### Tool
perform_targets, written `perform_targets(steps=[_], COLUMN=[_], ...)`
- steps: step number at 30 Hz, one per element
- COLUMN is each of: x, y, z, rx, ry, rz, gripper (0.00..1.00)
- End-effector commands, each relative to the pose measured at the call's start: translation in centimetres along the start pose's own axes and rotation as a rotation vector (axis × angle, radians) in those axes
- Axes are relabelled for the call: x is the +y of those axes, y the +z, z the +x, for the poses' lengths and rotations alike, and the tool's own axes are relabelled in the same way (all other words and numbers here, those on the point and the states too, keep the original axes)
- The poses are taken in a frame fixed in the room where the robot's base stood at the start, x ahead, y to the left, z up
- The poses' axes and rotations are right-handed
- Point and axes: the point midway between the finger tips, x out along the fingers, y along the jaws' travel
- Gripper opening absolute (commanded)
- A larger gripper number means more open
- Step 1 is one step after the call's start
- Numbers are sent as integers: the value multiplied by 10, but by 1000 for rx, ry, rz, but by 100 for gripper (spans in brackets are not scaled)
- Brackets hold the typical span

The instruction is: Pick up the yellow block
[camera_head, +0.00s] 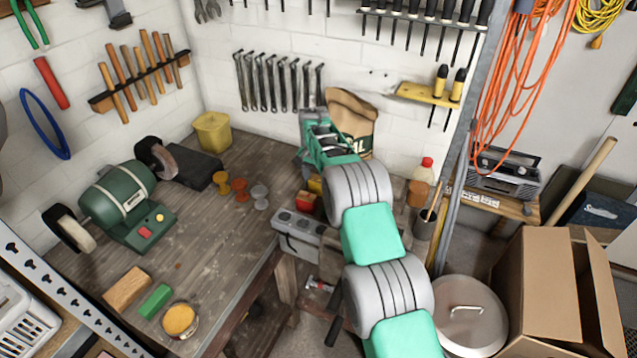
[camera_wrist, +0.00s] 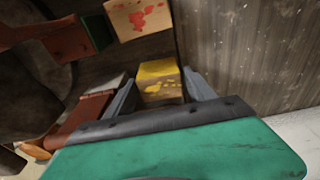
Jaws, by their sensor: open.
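The yellow block (camera_wrist: 158,72) shows in the wrist view, its top bright yellow and its near face darker and marked. It lies between the two grey fingers of my gripper (camera_wrist: 159,86) in that view, and the jaws are open. I cannot tell whether either finger touches it. In the head view a small patch of the yellow block (camera_head: 316,185) shows beside a red box, below my gripper (camera_head: 312,163). My arm hides much of that spot, and the fingertips are hard to make out there.
In the wrist view a wooden block with red marks (camera_wrist: 138,18) and a green block (camera_wrist: 96,30) lie beyond the yellow one. A reddish-brown object (camera_wrist: 80,122) is at left. In the head view the vise (camera_head: 300,230) and green bench grinder (camera_head: 125,200) stand on the bench.

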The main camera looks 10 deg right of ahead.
Motion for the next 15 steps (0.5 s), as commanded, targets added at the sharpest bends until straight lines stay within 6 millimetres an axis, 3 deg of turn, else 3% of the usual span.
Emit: perform_targets(steps=[6, 15], x=[0, 0], y=[0, 0], z=[2, 1], rx=[1, 1], ry=[-1, -1], rz=[0, -1], gripper=[63, 38])
